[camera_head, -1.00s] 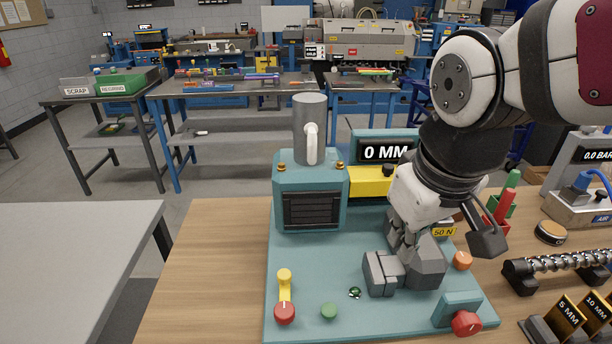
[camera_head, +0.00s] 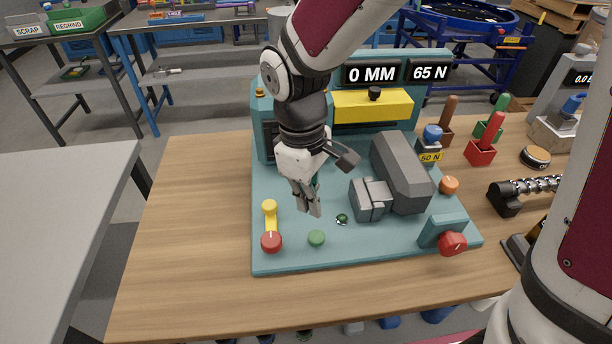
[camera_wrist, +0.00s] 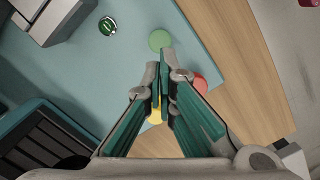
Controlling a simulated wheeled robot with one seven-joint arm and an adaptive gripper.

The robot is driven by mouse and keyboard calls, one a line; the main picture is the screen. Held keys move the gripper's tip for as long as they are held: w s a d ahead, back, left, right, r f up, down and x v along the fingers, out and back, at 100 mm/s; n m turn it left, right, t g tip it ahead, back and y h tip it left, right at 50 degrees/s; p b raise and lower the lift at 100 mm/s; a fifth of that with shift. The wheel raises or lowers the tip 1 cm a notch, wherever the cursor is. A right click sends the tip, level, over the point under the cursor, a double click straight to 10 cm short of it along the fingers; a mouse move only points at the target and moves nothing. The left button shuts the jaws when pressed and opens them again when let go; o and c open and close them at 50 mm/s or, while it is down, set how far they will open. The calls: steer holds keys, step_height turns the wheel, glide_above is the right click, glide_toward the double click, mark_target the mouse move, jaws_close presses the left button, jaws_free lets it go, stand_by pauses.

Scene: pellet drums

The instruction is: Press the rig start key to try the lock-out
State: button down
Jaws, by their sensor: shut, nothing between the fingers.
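The rig has a teal baseplate (camera_head: 300,255) on a wooden bench. A round green key (camera_head: 316,238) sits near its front edge; it also shows in the wrist view (camera_wrist: 160,39), just beyond my fingertips. My gripper (camera_head: 313,212) points down with its fingers together and empty, above the plate and slightly behind the green key, apparently not touching it. A red knob (camera_head: 271,242) with a yellow lever (camera_head: 269,214) stands left of the key. A small dark green shiny item (camera_head: 342,219) lies right of it. Displays read 0 MM (camera_head: 371,74) and 65 N (camera_head: 429,71).
A grey block (camera_head: 401,170) and smaller grey blocks (camera_head: 370,199) stand right of my gripper. Another red knob (camera_head: 453,243) is at the plate's right front corner, an orange one (camera_head: 449,185) behind it. The bench left of the rig (camera_head: 190,220) is clear.

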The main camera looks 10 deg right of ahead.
mark_target(313, 234)
steer(key=f+b, duration=0.1)
steer(key=f, duration=0.1)
steer(key=f+b, duration=0.4)
steer(key=f, duration=0.1)
steer(key=shift+s+d, duration=0.2)
steer(key=shift+d, duration=0.1)
stand_by(0.4)
steer(key=shift+f+b, duration=0.8)
steer(key=shift+f, duration=0.05)
steer(key=shift+r, duration=0.1)
steer(key=shift+w+a+r+p, duration=0.2)
steer(key=shift+w+a+r, duration=0.1)
steer(key=shift+w+a, duration=0.25)
steer(key=shift+w+a+r+p, duration=0.25)
steer(key=shift+w+a, duration=0.1)
steer(key=shift+a, duration=0.3)
